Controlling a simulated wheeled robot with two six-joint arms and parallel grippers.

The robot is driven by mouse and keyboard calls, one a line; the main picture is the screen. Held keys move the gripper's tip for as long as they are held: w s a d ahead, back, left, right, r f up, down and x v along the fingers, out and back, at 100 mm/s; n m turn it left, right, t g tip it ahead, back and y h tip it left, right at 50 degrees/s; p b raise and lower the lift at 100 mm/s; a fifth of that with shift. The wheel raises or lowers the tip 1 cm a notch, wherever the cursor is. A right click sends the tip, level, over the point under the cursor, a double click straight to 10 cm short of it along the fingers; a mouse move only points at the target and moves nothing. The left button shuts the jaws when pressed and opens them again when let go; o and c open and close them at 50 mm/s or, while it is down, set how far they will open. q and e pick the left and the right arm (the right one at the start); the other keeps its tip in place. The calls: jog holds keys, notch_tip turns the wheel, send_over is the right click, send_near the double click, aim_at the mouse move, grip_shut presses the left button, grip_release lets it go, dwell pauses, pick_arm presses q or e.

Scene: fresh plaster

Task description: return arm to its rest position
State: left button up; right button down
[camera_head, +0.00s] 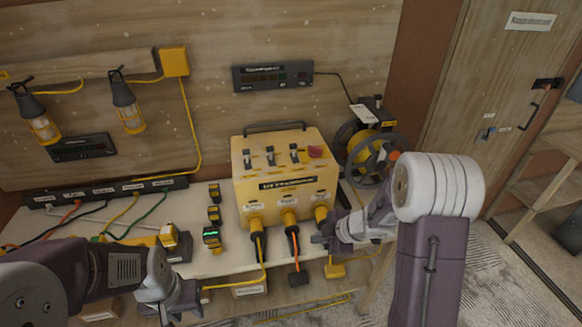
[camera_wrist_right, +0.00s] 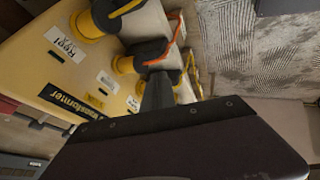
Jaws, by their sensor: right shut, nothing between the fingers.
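My right arm (camera_head: 430,235) reaches in from the right. Its gripper (camera_head: 322,239) is shut and empty, in front of the lower right of the yellow transformer box (camera_head: 285,178), near the rightmost plug (camera_head: 321,215). In the right wrist view the dark shut fingers (camera_wrist_right: 157,92) show close to the plugs, with the labelled transformer face (camera_wrist_right: 60,75) at left; I cannot tell whether they touch. My left arm (camera_head: 75,272) comes in from the lower left. Its gripper (camera_head: 178,306) is low in front of the bench's front edge, and its finger opening is unclear.
The bench (camera_head: 200,262) carries small yellow-black devices (camera_head: 212,238), a power strip (camera_head: 105,190) and loose cables. A cable reel (camera_head: 368,150) stands right of the transformer. Two lamps (camera_head: 127,105) hang on the wall. A door (camera_head: 510,80) is at right; carpet (camera_head: 500,270) lies below.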

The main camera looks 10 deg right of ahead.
notch_tip(320, 180, up, 8)
jog(key=a+m+t+h, duration=0.2)
jog(key=m+t+h, duration=0.1)
jog(key=m, duration=0.2)
jog(key=s+d+f+m+g, duration=0.1)
jog(key=s+f+m+g, duration=0.2)
jog(key=s+m, duration=0.3)
jog(key=s+d+f+m+g+h, duration=0.1)
jog(key=s+m+g, duration=0.3)
jog(key=s, duration=0.6)
jog(key=f+m, duration=0.1)
jog(key=m, duration=0.1)
jog(key=shift+s+d+f+m+h, duration=0.2)
jog(key=shift+d+f+m+h, duration=0.1)
jog(key=shift+f, duration=0.1)
jog(key=shift+d, duration=0.1)
